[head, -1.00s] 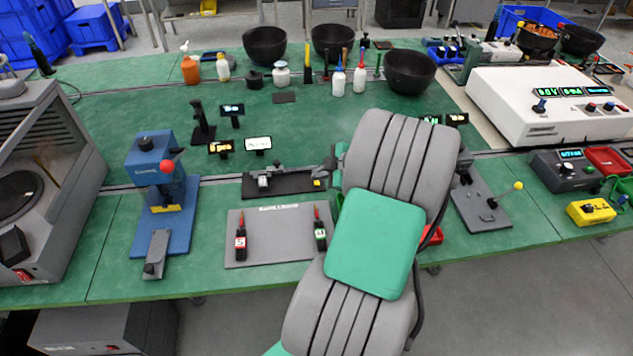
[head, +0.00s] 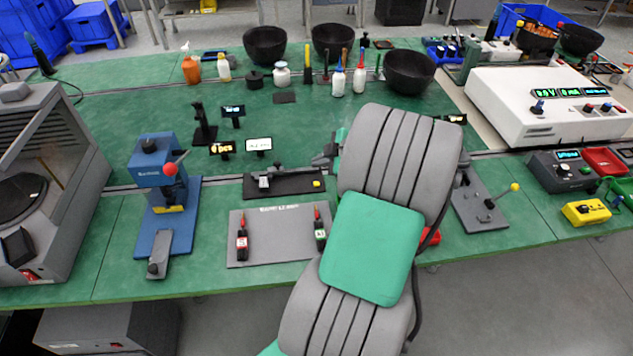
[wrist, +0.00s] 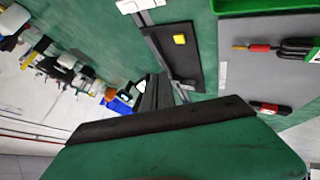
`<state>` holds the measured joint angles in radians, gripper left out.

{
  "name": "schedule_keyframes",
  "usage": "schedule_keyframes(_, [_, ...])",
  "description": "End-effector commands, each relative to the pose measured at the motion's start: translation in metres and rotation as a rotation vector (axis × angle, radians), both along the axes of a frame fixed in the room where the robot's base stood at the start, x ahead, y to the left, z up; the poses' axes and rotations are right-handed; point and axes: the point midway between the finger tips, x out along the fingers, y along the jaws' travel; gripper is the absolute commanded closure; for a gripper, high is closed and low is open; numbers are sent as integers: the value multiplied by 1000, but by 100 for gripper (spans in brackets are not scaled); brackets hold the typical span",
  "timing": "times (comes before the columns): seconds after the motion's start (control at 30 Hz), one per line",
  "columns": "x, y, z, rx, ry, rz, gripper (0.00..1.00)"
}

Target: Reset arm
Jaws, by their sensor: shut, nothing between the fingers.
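My arm spans the middle of the head view, reaching up over the front edge of the green bench. My gripper (wrist: 155,93) shows in the wrist view as dark fingers close together, shut and empty. In the head view it is mostly hidden behind my arm. In the wrist view it is near a black fixture plate (wrist: 178,60) with a yellow button. That plate also lies in the head view (head: 285,186), left of my arm. I cannot tell the gripper's height above the bench.
A grey mat (head: 270,252) with two red-and-black probes lies left of my arm. A blue press (head: 155,190) stands farther left. A lever fixture (head: 480,210) is right of my arm. Black bowls (head: 408,72) and bottles stand behind. A white instrument (head: 550,105) is at right.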

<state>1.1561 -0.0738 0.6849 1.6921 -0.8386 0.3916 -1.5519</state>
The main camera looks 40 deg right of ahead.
Motion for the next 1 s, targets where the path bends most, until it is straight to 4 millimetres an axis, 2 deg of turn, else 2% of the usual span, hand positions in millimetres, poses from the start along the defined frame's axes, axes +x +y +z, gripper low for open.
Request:
schedule_keyframes(0.5, [0,0,-1,0,0,0,100])
schedule_keyframes(0.57, [3,5,1,6,9,0,100])
schedule_keyframes(0.6, [6,13,3,17,23,-3,100])
schedule_keyframes(0.67, [14,37,8,49,70,-14,100])
schedule_keyframes(0.77, [25,101,21,125,195,-77,100])
schedule_keyframes(0.8, [24,131,26,156,253,-121,100])
schedule_keyframes(0.87, [16,175,35,196,331,-205,100])
schedule_keyframes(0.9, [7,202,40,218,375,-268,100])
schedule_keyframes(1.0, [-26,258,51,271,455,-443,100])
